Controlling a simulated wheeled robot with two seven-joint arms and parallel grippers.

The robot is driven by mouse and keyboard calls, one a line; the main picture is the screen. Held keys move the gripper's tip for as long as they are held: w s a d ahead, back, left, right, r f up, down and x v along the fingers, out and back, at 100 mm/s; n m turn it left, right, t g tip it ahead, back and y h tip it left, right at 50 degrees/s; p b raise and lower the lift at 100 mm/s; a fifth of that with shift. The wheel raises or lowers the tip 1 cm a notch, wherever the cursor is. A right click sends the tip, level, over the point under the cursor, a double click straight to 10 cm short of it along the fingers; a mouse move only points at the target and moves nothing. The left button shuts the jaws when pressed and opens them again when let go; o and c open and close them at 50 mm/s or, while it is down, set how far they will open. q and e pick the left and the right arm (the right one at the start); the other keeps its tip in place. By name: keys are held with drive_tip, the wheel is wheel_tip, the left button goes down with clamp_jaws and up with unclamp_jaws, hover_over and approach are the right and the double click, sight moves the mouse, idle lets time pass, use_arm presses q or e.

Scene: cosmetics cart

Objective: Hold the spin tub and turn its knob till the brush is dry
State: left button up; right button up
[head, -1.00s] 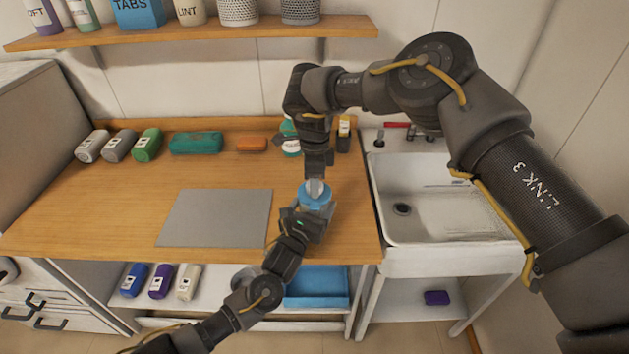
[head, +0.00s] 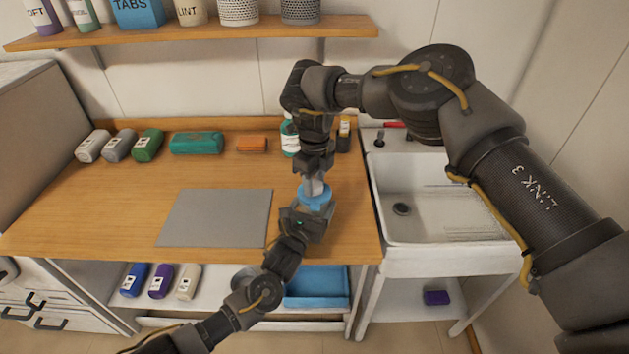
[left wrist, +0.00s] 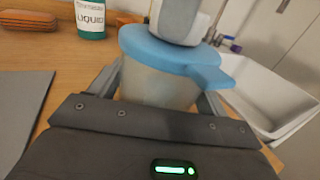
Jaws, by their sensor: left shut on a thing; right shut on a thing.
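The spin tub (left wrist: 160,84) has a pale, cloudy body and a blue lid (left wrist: 165,50) with a tab at its right. It stands upright on the wooden worktop near the front right edge. In the head view its blue lid (head: 314,197) shows between my two grippers. My left gripper (head: 303,221) is shut around the tub's body from the front. My right gripper (head: 314,180) comes down from above and is shut on the grey knob (left wrist: 180,18) over the lid. The brush is not visible in either view.
A white sink (head: 440,205) adjoins the worktop on the right. A shelf (head: 200,33) runs along the wall above.

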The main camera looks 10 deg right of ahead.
sight(314, 184)
drive_tip(key=m, duration=1.3)
drive_tip(key=shift+w+m, duration=0.1)
drive_tip(key=shift+m, duration=0.3)
drive_tip(key=m, duration=1.2)
drive_tip(key=shift+m, duration=0.3)
drive_tip(key=o, duration=1)
wheel_tip(314, 184, up, 12)
drive_tip(key=shift+r, duration=0.1)
